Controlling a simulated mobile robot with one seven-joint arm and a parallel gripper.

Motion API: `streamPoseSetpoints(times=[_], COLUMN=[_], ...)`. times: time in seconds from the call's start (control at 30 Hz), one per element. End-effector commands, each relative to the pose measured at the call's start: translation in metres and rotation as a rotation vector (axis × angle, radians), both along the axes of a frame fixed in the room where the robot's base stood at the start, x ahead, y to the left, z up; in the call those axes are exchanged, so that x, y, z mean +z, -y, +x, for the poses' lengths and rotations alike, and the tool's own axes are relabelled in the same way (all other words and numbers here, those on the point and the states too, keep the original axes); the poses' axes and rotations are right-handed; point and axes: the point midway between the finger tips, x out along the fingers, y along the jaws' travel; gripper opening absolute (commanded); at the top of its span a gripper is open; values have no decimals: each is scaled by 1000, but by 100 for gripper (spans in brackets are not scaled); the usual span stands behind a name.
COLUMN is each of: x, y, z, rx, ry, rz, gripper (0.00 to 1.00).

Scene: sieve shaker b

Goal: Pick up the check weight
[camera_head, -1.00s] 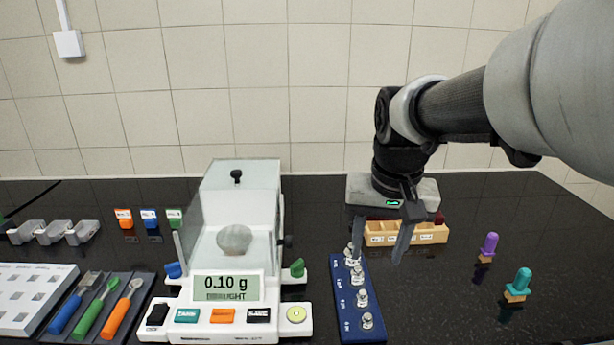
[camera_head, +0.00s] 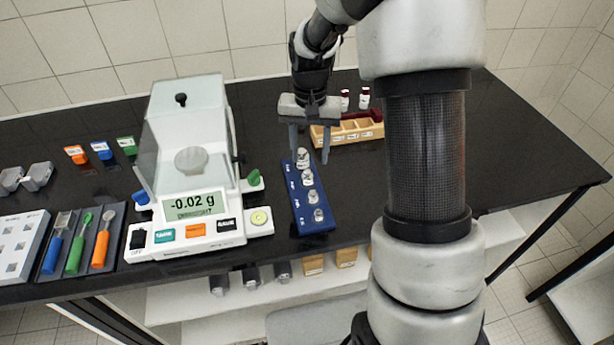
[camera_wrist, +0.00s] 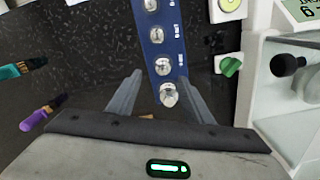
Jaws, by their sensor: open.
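A blue rack (camera_head: 321,226) on the dark bench holds a row of several metal check weights, graded in size. The farthest weight (camera_head: 303,160) is the largest and stands upright in its place. My gripper (camera_head: 310,159) is open and empty, pointing down at the rack's far end. In the wrist view my gripper (camera_wrist: 158,82) has one finger on each side of the rack's end, with the end weight (camera_wrist: 168,95) between the fingers, nearer the right one. I cannot tell whether the fingers touch anything. Which weight is the task's is not clear.
A balance (camera_head: 200,233) with a glass draft shield, reading -0.02 g, stands left of the rack. A wooden tray (camera_head: 345,134) with small vials lies behind my gripper.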

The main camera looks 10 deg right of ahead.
Motion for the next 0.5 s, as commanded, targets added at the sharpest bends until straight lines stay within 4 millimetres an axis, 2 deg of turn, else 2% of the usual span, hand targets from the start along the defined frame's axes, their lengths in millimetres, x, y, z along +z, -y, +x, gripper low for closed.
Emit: streamPoseSetpoints(times=[0.1, 0.33, 0.5], x=[-15, -31, -58], y=[0, -2, -6], z=[0, 0, 1], rx=[0, 1, -1], ry=[-1, -2, -3], rz=[0, 1, 1], gripper=[46, 46, 46])
